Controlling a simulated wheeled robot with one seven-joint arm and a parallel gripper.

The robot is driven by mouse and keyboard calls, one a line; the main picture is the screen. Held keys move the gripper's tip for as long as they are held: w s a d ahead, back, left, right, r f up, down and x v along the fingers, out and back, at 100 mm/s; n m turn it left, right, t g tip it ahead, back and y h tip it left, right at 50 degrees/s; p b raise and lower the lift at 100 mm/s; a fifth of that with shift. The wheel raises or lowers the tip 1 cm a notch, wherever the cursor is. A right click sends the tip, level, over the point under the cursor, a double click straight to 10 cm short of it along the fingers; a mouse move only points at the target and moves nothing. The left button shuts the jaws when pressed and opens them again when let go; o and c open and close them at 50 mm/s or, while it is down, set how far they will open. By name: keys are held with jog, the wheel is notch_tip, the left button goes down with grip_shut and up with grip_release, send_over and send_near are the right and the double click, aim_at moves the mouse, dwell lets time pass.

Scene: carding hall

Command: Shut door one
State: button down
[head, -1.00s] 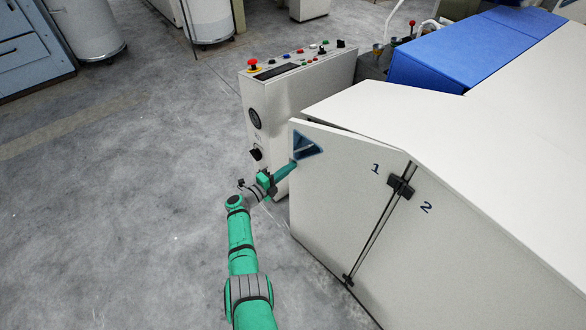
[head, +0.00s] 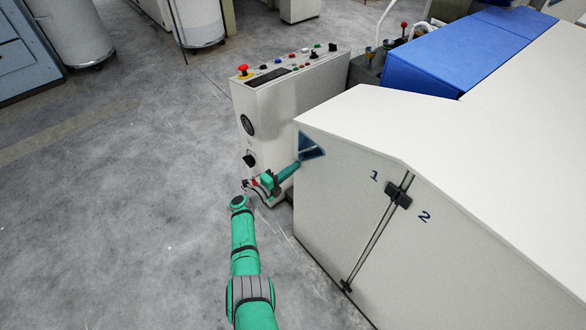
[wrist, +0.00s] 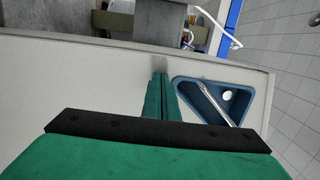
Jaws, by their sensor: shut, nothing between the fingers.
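Door one (head: 338,205) is the pale panel marked 1 on the machine's near side, left of a seam with dark hinges. In the head view it lies flush with the machine body, with no gap visible along its top edge. Its blue triangular handle recess (head: 312,146) is at its upper left corner; the recess also shows in the wrist view (wrist: 208,94), with a metal bar across it. My gripper (head: 297,165) is shut and empty, its tips at the door's face just beside the recess. Whether they touch is hard to tell.
A control cabinet (head: 285,110) with a red button stands close behind my gripper. Door two (head: 450,260), marked 2, lies right of the seam. A blue cover (head: 450,60) is on the machine's top. Open grey floor (head: 130,200) is at left.

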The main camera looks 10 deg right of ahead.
jog(key=shift+w+d+r, duration=0.1)
jog(key=shift+d+r, duration=0.15)
jog(key=shift+d, duration=0.2)
jog(key=w+v, duration=0.1)
jog(key=v, duration=1.4)
jog(key=shift+w+a+f, duration=0.15)
jog(key=shift+a+f, duration=0.15)
jog(key=shift+a, duration=0.05)
